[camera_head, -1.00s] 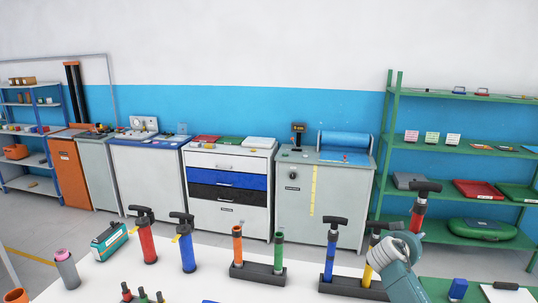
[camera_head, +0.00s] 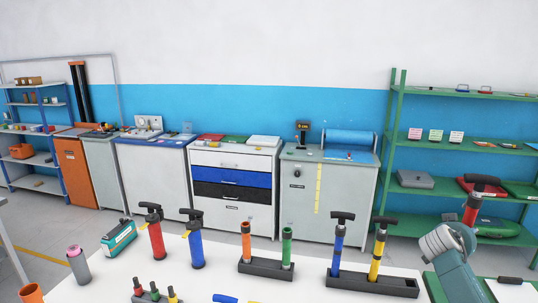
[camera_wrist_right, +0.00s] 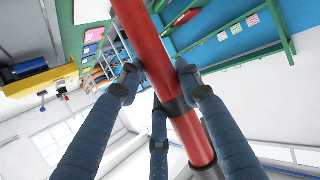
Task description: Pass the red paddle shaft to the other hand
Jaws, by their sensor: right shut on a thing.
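The red paddle shaft (camera_head: 471,212) with a black T-grip stands out above my right wrist at the right of the head view. My right gripper (camera_wrist_right: 158,82) is shut on it; in the right wrist view the shaft (camera_wrist_right: 152,45) runs slanting between the fingers, with a black band lower down. In the head view my wrist hides the fingers and the shaft's lower part. My left gripper is not in view.
A black rack (camera_head: 398,286) holds a blue shaft (camera_head: 337,247) and a yellow shaft (camera_head: 377,254). Another rack (camera_head: 260,268) holds orange and green tubes. Red (camera_head: 156,240) and blue (camera_head: 195,245) pumps stand farther left on the white table (camera_head: 215,279). A green shelf (camera_head: 393,165) stands behind.

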